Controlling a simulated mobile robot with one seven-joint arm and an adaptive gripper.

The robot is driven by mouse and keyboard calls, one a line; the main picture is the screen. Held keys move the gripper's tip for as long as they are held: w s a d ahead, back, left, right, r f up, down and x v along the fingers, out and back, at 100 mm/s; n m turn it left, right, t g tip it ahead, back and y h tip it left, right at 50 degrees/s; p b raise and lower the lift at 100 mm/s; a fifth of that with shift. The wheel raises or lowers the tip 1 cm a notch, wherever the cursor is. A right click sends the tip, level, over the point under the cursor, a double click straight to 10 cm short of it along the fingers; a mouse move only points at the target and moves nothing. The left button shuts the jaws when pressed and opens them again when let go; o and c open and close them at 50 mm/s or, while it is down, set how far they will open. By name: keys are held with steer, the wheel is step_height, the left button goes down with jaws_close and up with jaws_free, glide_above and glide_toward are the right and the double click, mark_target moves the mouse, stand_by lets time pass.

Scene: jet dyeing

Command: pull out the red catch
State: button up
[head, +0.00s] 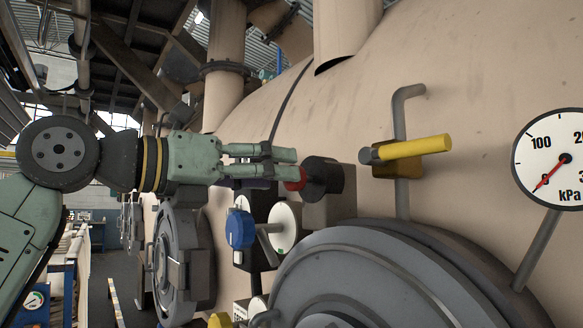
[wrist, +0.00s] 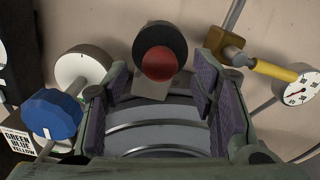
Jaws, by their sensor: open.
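The red catch (head: 294,185) is a round red knob on a black cylinder (head: 325,178) fixed to the beige vessel wall. In the wrist view the red catch (wrist: 160,64) lies at the upper middle, in the gap between my fingers as seen by the camera. My gripper (head: 294,164) is open and points at the catch from the left in the head view. Its fingertips partly overlap the catch there. In the wrist view my gripper (wrist: 161,82) shows a finger on each side, and no contact with the catch is visible.
A yellow-handled valve (head: 415,148) and a kPa gauge (head: 550,160) are to the right. A blue knob (head: 240,229) and a white disc (head: 284,228) sit below the gripper. A large round grey door (head: 390,285) bulges out below the catch.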

steer(key=shift+p+x, duration=0.4)
steer(key=shift+x, duration=1.8)
jaws_close()
